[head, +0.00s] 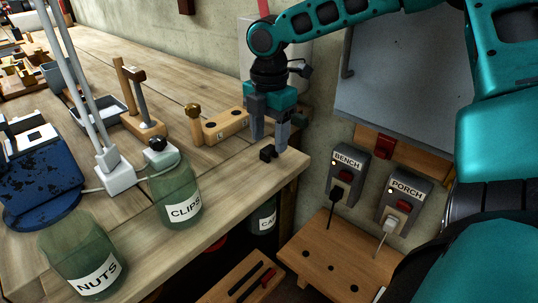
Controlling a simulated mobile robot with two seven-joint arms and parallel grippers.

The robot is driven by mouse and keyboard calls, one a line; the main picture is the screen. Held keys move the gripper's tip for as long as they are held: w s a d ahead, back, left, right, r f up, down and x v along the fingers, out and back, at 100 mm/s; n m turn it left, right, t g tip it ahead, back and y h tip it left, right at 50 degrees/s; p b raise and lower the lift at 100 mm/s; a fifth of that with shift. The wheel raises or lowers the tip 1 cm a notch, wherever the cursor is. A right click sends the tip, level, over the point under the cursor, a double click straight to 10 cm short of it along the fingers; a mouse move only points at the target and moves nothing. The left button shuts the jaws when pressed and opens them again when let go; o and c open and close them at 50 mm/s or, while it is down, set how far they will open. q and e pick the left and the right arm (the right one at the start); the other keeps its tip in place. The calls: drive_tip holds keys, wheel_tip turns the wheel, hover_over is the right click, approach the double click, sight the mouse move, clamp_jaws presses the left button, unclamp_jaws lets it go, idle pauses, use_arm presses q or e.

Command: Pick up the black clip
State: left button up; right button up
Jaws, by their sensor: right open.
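A small black clip (267,154) lies on the wooden workbench (235,175) near its right front corner. My right gripper (270,143) points down over it with its two grey fingers apart. The fingertips are close to the clip, one on each side in the head view; I cannot tell whether they touch it. The jaws hold nothing that I can see. My left gripper is not in view.
Green jars labelled CLIPS (178,195) and NUTS (85,258) stand left of the clip. A wooden block with holes (220,127) is behind it. BENCH (345,178) and PORCH (402,205) switch boxes are on the right. Bench space between clip and CLIPS jar is clear.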

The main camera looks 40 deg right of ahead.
sight(269, 148)
wheel_tip(269, 148, down, 2)
drive_tip(key=shift+f, duration=0.15)
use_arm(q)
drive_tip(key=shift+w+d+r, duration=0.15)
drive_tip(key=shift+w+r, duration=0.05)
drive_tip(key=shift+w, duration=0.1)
use_arm(e)
drive_tip(key=shift+f, duration=0.1)
drive_tip(key=c, duration=0.6)
clamp_jaws()
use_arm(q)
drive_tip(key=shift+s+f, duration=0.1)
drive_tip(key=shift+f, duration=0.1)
use_arm(e)
drive_tip(key=shift+w+r, duration=0.1)
drive_tip(key=shift+r, duration=0.45)
use_arm(q)
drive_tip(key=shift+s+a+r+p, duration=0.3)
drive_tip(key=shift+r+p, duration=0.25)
drive_tip(key=shift+p, duration=0.4)
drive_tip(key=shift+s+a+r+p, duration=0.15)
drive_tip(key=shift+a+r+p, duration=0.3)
drive_tip(key=shift+p, duration=0.45)
use_arm(e)
wheel_tip(269, 148, up, 19)
